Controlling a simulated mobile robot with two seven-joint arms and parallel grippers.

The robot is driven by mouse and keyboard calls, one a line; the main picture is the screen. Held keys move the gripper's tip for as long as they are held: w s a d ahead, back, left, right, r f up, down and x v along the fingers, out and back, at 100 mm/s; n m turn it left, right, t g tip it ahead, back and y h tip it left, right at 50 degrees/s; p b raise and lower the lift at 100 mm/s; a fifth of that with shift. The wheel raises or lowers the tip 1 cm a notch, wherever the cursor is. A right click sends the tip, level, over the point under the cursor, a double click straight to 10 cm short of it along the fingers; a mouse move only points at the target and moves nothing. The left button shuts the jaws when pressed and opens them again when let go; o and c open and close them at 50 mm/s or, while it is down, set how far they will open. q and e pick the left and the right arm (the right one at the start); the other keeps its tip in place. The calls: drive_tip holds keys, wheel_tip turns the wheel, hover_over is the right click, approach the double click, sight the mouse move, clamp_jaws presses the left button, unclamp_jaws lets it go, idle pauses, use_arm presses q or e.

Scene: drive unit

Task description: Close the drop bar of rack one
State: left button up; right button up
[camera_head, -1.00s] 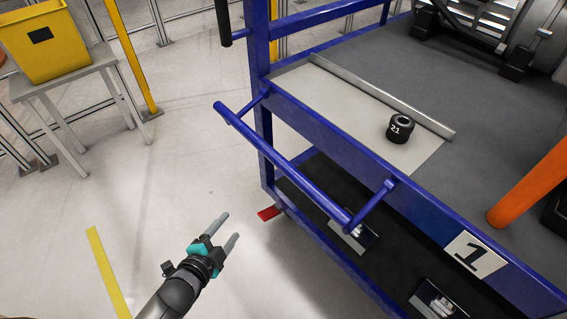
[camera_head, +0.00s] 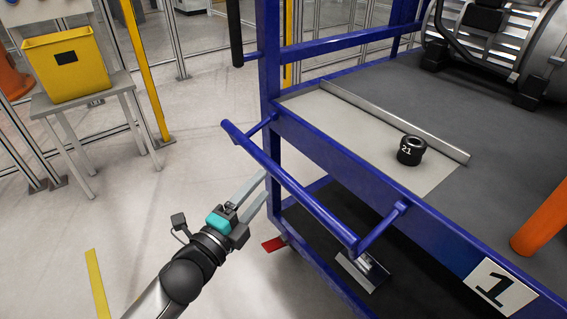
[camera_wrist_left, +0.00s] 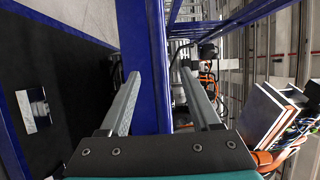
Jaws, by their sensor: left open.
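Rack one is a blue frame (camera_head: 330,150) with a label "1" (camera_head: 501,287) on its front beam. The blue drop bar (camera_head: 296,190) stands out from the rack's front on two short arms, apart from the front beam. My left gripper (camera_head: 264,185) is open and empty, just left of the bar, with its fingers pointing toward it; their tips look close to the bar, but I cannot tell whether they touch. In the left wrist view, a broad blue beam (camera_wrist_left: 148,55) shows beyond and between the open fingers; I cannot tell which rack part it is.
A metal machine (camera_head: 510,45) stands behind. A yellow bin (camera_head: 68,65) on a grey table (camera_head: 105,95) is at the left.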

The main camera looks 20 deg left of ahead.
sight(272, 175)
use_arm(q)
drive_tip(key=b+x, duration=0.1)
drive_tip(key=x, duration=0.7)
drive_tip(key=shift+w+b, duration=0.1)
drive_tip(key=shift+b, duration=0.25)
drive_tip(key=shift+x, duration=1)
use_arm(e)
drive_tip(key=shift+w+a+r, duration=0.2)
drive_tip(key=shift+w+r, duration=0.15)
drive_tip(key=shift+r, duration=0.4)
drive_tip(key=shift+w+a+r, duration=0.25)
drive_tip(key=shift+w+r, duration=0.15)
drive_tip(key=shift+r, duration=0.3)
drive_tip(key=shift+w+a+r, duration=0.2)
drive_tip(key=shift+w+r, duration=0.15)
drive_tip(key=shift+r, duration=0.4)
use_arm(q)
drive_tip(key=shift+a, duration=0.1)
clamp_jaws()
